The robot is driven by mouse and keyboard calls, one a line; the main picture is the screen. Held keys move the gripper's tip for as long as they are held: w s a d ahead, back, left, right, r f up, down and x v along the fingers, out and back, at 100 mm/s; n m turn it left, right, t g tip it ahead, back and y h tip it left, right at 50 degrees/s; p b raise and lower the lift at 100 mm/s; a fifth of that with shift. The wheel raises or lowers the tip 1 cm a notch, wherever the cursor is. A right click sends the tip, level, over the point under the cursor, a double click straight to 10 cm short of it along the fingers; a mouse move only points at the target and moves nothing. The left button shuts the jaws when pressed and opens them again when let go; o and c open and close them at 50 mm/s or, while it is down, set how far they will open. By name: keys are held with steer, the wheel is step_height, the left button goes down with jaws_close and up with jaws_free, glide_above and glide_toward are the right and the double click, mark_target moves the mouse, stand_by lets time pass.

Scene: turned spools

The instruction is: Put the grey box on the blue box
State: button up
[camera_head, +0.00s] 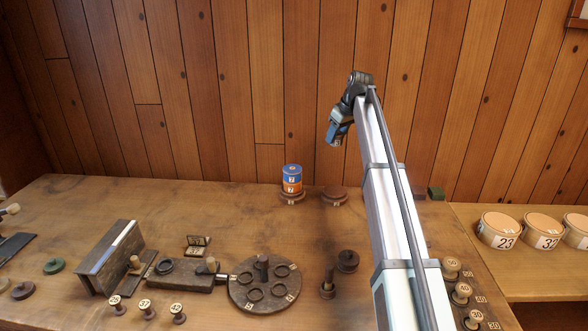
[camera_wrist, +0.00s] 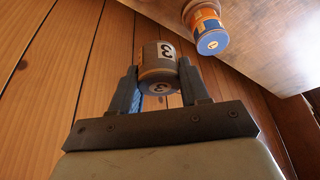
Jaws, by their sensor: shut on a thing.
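The grey box (camera_wrist: 158,58) is a round tin marked 3. My gripper (camera_wrist: 160,88) is shut on it, one finger on each side, in the wrist view. In the head view my gripper (camera_head: 340,130) is high above the bench, to the right of the stacked tins, and mostly hides the grey box. The blue box (camera_head: 292,169) is a round tin on top of an orange tin (camera_head: 292,185). It also shows in the wrist view (camera_wrist: 211,43), apart from the grey box.
The stack stands on a round wooden base at the bench's back; an empty round base (camera_head: 334,196) is to its right. A round rack (camera_head: 264,284), a wooden block (camera_head: 110,257) and several spools fill the front. Several numbered tins (camera_head: 497,230) stand at right.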

steer(key=n, duration=0.2)
glide_above(290, 166)
steer(key=s+d, duration=0.2)
steer(key=s, duration=0.1)
steer(key=shift+w+a+m, duration=0.5)
steer(key=shift+w+m, duration=0.3)
steer(key=shift+m, duration=1.2)
steer(key=shift+h, duration=0.3)
steer(key=shift+f, duration=4.85)
steer(key=shift+f, duration=0.1)
steer(key=o, duration=1)
steer(key=v, duration=1.2)
steer(key=shift+s, duration=0.25)
